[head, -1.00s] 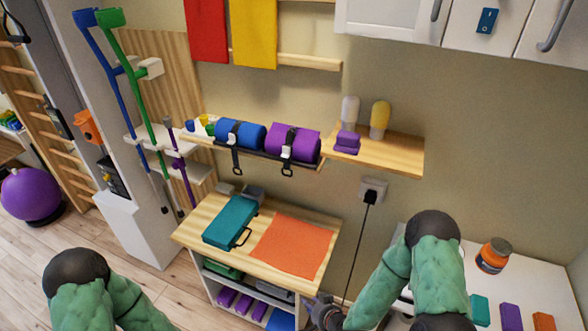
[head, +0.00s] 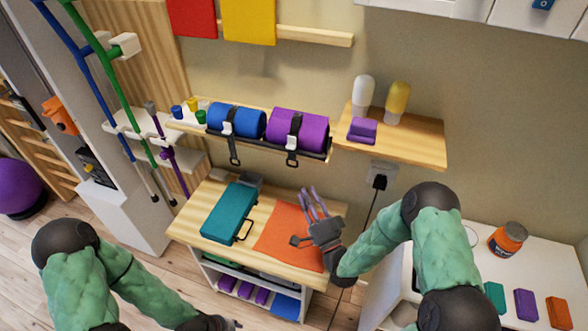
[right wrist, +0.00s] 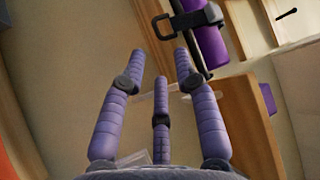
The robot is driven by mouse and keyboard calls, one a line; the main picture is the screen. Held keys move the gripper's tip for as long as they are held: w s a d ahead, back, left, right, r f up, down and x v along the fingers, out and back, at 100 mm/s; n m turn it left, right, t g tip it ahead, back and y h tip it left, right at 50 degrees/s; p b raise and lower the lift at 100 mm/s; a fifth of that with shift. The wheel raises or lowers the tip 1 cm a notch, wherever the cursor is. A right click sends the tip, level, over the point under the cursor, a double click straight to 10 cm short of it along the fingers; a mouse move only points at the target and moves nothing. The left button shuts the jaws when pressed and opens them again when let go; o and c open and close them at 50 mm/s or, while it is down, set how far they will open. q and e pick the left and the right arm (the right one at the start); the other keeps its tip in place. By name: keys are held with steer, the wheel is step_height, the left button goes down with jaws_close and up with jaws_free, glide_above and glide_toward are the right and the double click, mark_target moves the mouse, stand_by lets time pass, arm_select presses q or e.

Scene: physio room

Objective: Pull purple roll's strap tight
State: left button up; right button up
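The purple roll (head: 312,130) lies on the wall shelf to the right of a blue roll. A dark strap (head: 293,141) with a pale buckle passes around it, and the strap's end loop (head: 292,158) hangs below the shelf edge. My left gripper (head: 222,323) is at the bottom edge, mostly out of view.
The blue roll (head: 236,119) has its own strap with a hanging loop. A purple block (head: 362,131) and two bottles stand on the wooden shelf to the right. A teal case (head: 229,212) and an orange mat (head: 285,238) lie on the low cabinet. A power cord hangs nearby.

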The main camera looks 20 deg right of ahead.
mark_target(292, 159)
steer(key=x, duration=0.8)
steer(key=shift+w, duration=0.45)
steer(key=shift+f, duration=0.1)
steer(key=shift+c, duration=0.3)
jaws_close()
